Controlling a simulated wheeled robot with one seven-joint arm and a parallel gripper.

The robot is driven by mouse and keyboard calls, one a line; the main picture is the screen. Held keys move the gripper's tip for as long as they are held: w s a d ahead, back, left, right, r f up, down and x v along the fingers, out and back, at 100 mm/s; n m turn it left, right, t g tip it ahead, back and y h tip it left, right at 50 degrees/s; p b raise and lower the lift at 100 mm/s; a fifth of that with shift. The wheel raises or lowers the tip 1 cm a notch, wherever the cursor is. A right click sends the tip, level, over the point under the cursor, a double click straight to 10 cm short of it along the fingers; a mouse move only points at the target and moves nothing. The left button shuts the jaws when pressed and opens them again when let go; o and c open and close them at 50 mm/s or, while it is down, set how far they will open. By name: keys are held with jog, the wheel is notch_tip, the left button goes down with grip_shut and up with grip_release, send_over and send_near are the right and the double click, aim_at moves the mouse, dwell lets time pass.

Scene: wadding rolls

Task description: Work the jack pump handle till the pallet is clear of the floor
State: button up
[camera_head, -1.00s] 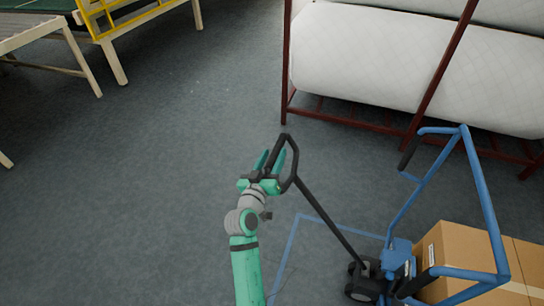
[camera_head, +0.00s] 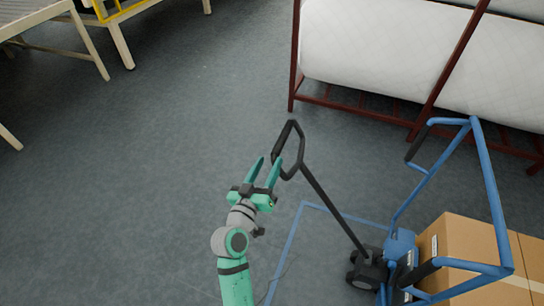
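The jack's pump handle is a black loop (camera_head: 280,143) on a long black shaft (camera_head: 334,211), tilted up and left from the jack's wheeled black base (camera_head: 367,269). Cardboard boxes (camera_head: 463,240) sit at the jack's right. The pallet is not clearly visible, and its gap to the floor cannot be seen.
A blue tubular frame (camera_head: 490,190) stands around the boxes. A dark red rack (camera_head: 440,87) with white wadding rolls (camera_head: 375,50) is at the back right. A conveyor table (camera_head: 62,32) is at the upper left. The grey floor left of the handle is clear.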

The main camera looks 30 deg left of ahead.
jog(key=shift+s, duration=0.3)
jog(key=shift+s, duration=0.15)
jog(key=v, duration=1.2)
dwell(1.1)
jog(key=shift+d, duration=0.15)
dwell(0.5)
jog(key=s+d+f+m+g, duration=0.1)
jog(key=s+d+f, duration=0.4)
jog(key=d, duration=0.4)
jog(key=s+d+f+m+g, duration=0.2)
jog(key=s+d+f, duration=0.3)
jog(key=d, duration=0.4)
jog(key=shift+s+d+f+h, duration=0.3)
jog(key=shift+s+f+h, duration=0.1)
jog(key=shift+f, duration=0.45)
jog(key=s+d+r+m+h, duration=0.1)
jog(key=s+d, duration=0.1)
jog(key=d, duration=0.1)
jog(key=s+d+r+m+h, duration=0.1)
jog(key=s+d, duration=0.2)
jog(key=s+d+r+m+h, duration=0.1)
jog(key=s+d+m, duration=0.1)
jog(key=d, duration=0.1)
jog(key=shift+s+d+t, duration=0.2)
jog(key=shift+s+t, duration=0.1)
jog(key=shift+t, duration=0.1)
jog(key=shift+c, duration=1.1)
